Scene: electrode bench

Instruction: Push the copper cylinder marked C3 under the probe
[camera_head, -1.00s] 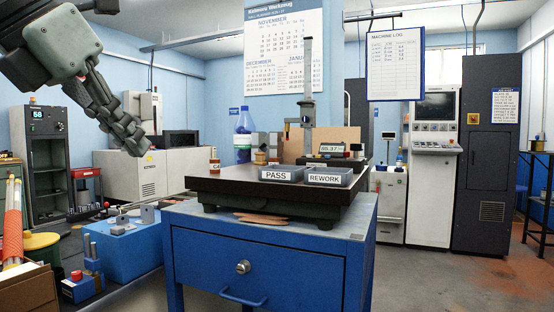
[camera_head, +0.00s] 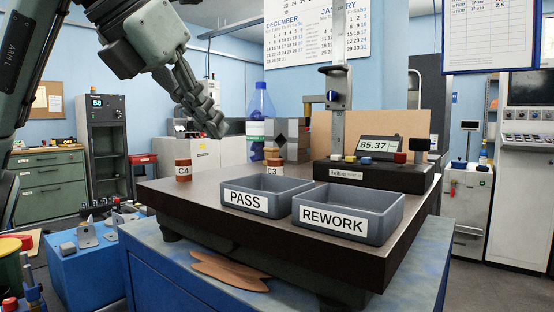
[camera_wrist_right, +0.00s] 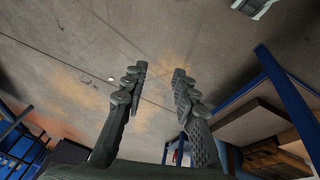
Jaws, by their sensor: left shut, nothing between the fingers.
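The copper cylinder marked C3 (camera_head: 273,171) stands on the dark surface plate (camera_head: 170,194), behind the PASS tray, which hides part of it. Another copper cylinder marked C4 (camera_head: 184,172) stands to its left near the plate's left side. The gauge stand (camera_head: 340,88) rises at the back of the plate; its probe tip cannot be made out. My left gripper (camera_head: 218,130) is shut and empty, held above the plate, between C4 and C3 in the picture and apart from both. My right gripper (camera_wrist_right: 159,72) is open and empty over the floor in the wrist view.
The PASS tray (camera_head: 234,209) and REWORK tray (camera_head: 388,228) take up the plate's front. A readout showing 85.37 (camera_head: 375,145) sits on a dark base at the right. The plate's left front is clear.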

